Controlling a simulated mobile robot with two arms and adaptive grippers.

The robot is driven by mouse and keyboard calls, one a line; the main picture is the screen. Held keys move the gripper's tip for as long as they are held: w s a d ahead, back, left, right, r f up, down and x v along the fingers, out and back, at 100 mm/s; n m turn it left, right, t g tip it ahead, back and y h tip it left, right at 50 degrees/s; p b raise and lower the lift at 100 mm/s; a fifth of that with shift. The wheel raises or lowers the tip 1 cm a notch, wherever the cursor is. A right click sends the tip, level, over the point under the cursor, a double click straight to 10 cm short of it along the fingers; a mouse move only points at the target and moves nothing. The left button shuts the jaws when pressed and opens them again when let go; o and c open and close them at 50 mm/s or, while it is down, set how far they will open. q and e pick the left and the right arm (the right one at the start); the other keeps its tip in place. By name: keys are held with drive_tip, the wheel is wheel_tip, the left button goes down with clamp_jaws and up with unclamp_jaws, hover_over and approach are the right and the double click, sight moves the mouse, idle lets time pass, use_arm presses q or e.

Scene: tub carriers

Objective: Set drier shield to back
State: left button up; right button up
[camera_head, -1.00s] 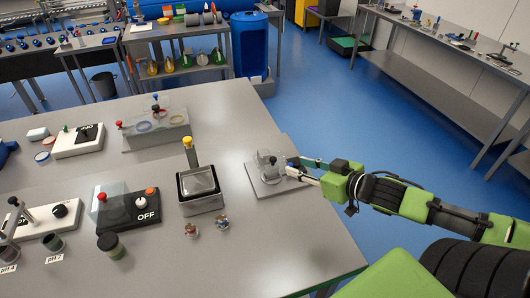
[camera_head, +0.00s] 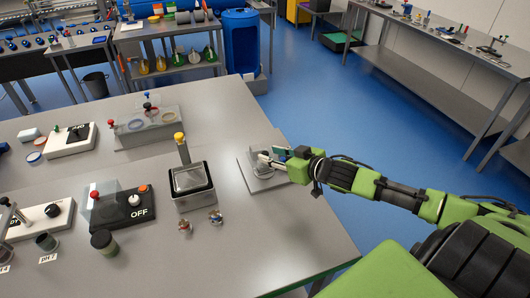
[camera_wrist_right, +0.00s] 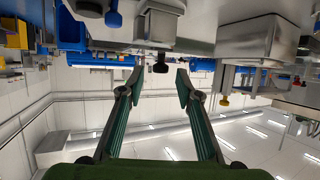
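A small device on a flat grey plate (camera_head: 247,182) stands near the table's right edge, with a see-through part (camera_head: 262,172) on it. I cannot tell for certain that this is the drier shield. My right gripper (camera_head: 264,158) is over this device, fingers reaching in from the right and partly hiding it. In the right wrist view, which looks upside down, the fingers (camera_wrist_right: 160,78) are apart, with a dark knob (camera_wrist_right: 160,66) in line with the gap. The knob does not appear gripped. My left gripper is not in view.
A metal bath (camera_head: 193,198) with a yellow-knobbed lever stands left of the device, with two small items (camera_head: 200,222) in front. Further left are an OFF box (camera_head: 122,212) with a clear red-knobbed shield (camera_head: 103,205) and a covered rack (camera_head: 150,130). The front right table is clear.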

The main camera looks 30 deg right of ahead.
sight(266, 153)
drive_tip(key=shift+x, duration=1.9)
clamp_jaws()
